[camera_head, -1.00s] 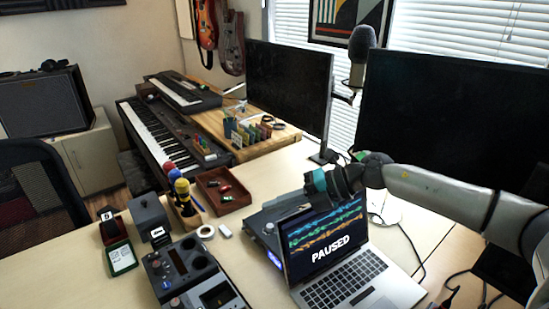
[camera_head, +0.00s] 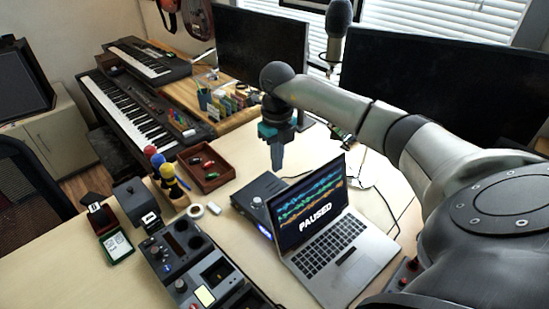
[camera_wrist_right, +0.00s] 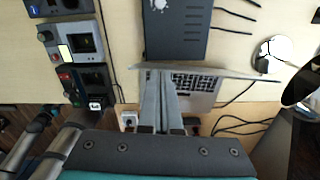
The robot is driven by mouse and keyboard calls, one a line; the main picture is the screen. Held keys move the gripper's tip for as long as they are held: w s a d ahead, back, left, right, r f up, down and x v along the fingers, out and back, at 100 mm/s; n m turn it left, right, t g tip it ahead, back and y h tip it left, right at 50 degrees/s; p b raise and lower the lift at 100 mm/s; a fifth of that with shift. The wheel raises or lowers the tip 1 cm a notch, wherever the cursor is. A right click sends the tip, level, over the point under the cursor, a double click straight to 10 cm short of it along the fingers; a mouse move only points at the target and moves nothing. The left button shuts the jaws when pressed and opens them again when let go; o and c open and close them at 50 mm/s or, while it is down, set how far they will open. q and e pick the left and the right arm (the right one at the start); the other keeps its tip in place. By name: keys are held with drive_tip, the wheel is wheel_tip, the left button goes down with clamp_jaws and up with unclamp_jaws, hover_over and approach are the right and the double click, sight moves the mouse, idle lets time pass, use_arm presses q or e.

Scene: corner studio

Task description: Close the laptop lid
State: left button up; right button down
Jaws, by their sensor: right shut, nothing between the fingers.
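The silver laptop (camera_head: 340,262) stands open on the desk. Its lid (camera_head: 306,205) is raised and its screen reads "PAUSED" over coloured waveforms. My right gripper (camera_head: 277,160) is shut and empty, pointing down, above and behind the lid, beyond its top edge. In the right wrist view the gripper fingers (camera_wrist_right: 160,88) reach toward the lid's top edge (camera_wrist_right: 205,70), with part of the keyboard (camera_wrist_right: 195,82) showing past it. Whether they touch the lid I cannot tell. My left gripper is out of view.
A dark box with a blue light (camera_head: 256,194) sits behind the laptop. A control panel (camera_head: 200,265) stands to its left. A red tray (camera_head: 206,166) and a holder with coloured-top microphones (camera_head: 172,185) are farther back left. Cables lie right of the laptop.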

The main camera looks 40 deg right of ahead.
wheel_tip(320, 180, down, 10)
drive_tip(key=b, duration=0.7)
drive_tip(key=shift+f, duration=0.15)
drive_tip(key=shift+s, duration=0.1)
